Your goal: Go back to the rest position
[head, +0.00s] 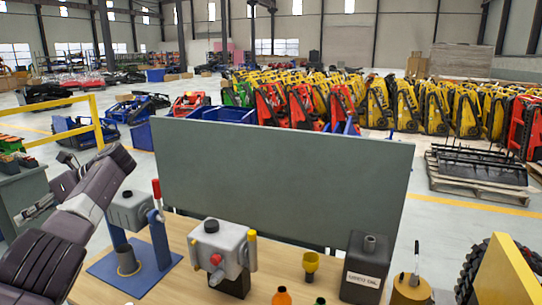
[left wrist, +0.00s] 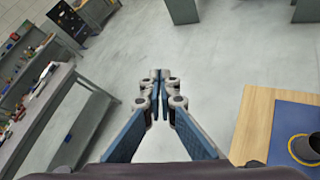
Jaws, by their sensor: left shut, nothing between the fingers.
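My left gripper (head: 36,208) is at the left of the head view, beyond the left edge of the workbench (head: 150,285) and clear of it. In the left wrist view, my left gripper (left wrist: 161,76) has its fingertips together with nothing between them, above bare floor. The workbench corner (left wrist: 252,125) shows at the right of that view, apart from the fingers. My right gripper is in neither view.
A side bench (head: 25,190) and a yellow rail (head: 98,122) are at left.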

